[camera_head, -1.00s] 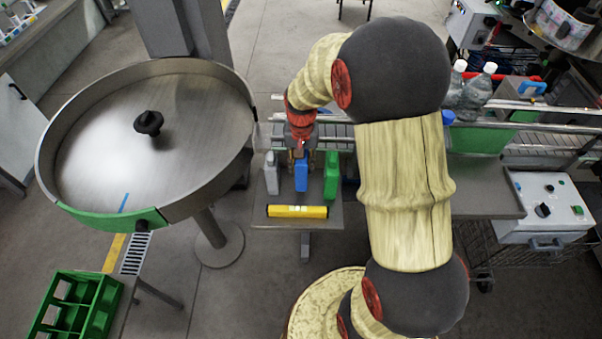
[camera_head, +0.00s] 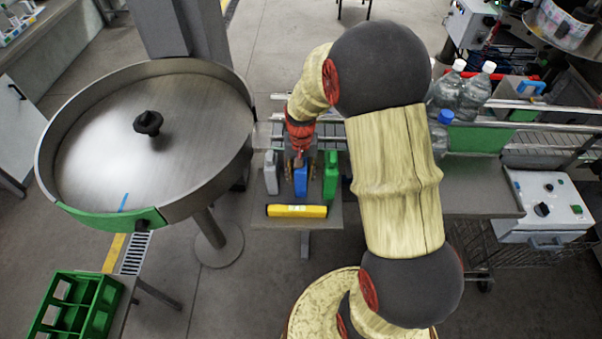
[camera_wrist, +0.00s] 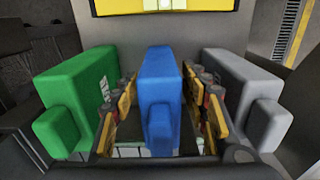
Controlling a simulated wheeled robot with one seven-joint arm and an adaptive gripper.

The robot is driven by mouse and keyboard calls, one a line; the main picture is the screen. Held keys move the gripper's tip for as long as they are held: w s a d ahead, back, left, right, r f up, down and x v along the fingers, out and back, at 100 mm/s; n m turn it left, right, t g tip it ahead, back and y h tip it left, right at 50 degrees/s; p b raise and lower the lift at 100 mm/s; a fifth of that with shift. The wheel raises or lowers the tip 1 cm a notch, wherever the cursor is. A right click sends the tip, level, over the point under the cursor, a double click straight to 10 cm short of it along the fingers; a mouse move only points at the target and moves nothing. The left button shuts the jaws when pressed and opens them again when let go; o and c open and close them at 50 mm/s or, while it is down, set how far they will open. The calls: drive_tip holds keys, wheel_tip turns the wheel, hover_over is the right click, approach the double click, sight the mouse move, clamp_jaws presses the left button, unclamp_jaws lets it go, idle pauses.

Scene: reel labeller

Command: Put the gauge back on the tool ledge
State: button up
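A yellow bar with dark ends and a pale middle window (camera_head: 283,211) lies along the front edge of a small grey ledge (camera_head: 263,224). It looks most like the gauge; it also shows at the top of the wrist view (camera_wrist: 215,6).
A large round turntable (camera_head: 90,130) stands left. A conveyor with rails (camera_head: 540,145) and clear bottles (camera_head: 472,95) is at right. A green crate (camera_head: 75,310) is lower left.

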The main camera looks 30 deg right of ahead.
drive_tip(key=shift+r, duration=0.1)
wheel_tip(320, 180, up, 12)
drive_tip(key=shift+a+r, duration=0.1)
drive_tip(key=s+a+r+n+t, duration=0.25)
drive_tip(key=s+a+r, duration=0.35)
drive_tip(key=r, duration=0.4)
drive_tip(key=s+a+r+n+t, duration=0.1)
drive_tip(key=s+a+r+n, duration=0.1)
drive_tip(key=s, duration=0.4)
drive_tip(key=s+a+r+n+t, duration=0.2)
drive_tip(key=s+a+r, duration=0.1)
drive_tip(key=s+a, duration=0.2)
drive_tip(key=shift+s+r, duration=0.25)
drive_tip(key=shift+s, duration=0.65)
drive_tip(key=shift+a, duration=0.1)
wheel_tip(320, 180, down, 17)
drive_tip(key=b, duration=1.7)
